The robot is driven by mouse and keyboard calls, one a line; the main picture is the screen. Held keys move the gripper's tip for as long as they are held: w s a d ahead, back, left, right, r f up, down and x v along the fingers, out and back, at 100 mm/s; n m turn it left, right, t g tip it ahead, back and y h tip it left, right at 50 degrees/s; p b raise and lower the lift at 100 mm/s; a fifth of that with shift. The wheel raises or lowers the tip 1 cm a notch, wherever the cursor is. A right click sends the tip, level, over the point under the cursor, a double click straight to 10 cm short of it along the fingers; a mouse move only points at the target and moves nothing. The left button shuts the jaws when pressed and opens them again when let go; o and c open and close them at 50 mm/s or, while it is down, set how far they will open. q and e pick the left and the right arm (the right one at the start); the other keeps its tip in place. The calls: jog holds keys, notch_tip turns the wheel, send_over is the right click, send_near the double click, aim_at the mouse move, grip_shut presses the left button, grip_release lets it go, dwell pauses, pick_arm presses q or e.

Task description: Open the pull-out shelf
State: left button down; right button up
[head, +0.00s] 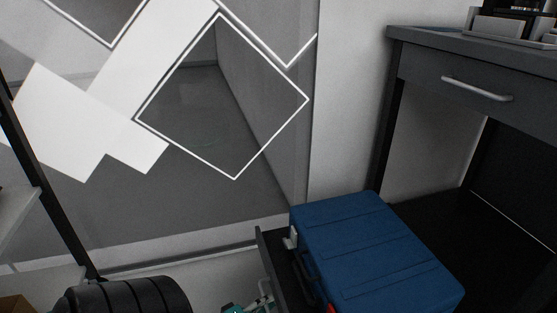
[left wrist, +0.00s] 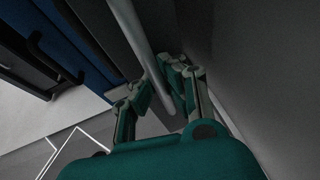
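The pull-out shelf (head: 264,245) is a low dark tray at the bottom centre of the head view, with a blue case lying on it. It appears to stick out past the desk's front leg. A light bar handle (head: 266,287) is on its front; the left wrist view shows this bar (left wrist: 147,50) close up. My left gripper (head: 250,307), teal and grey, is at the handle, partly cut off by the frame. In the left wrist view its fingers (left wrist: 163,85) sit on both sides of the bar and appear closed on it. My right gripper is not in view.
The blue case (head: 375,250) has a latch and red detail on its near side. A dark desk (head: 430,65) with a handled drawer (head: 480,88) stands at right, with items on top. A patterned glass partition (head: 215,110) is behind. A black rack post (head: 45,190) stands at left.

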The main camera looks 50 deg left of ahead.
pick_arm(q)
jog(key=shift+s+a+r, duration=0.1)
jog(key=shift+s, duration=0.2)
jog(key=c, duration=1.4)
grip_release()
jog(key=s, duration=0.4)
jog(key=s+r, duration=0.1)
jog(key=s, duration=0.3)
jog(key=s+r, duration=0.1)
jog(key=s, duration=0.2)
jog(key=shift+s, duration=0.4)
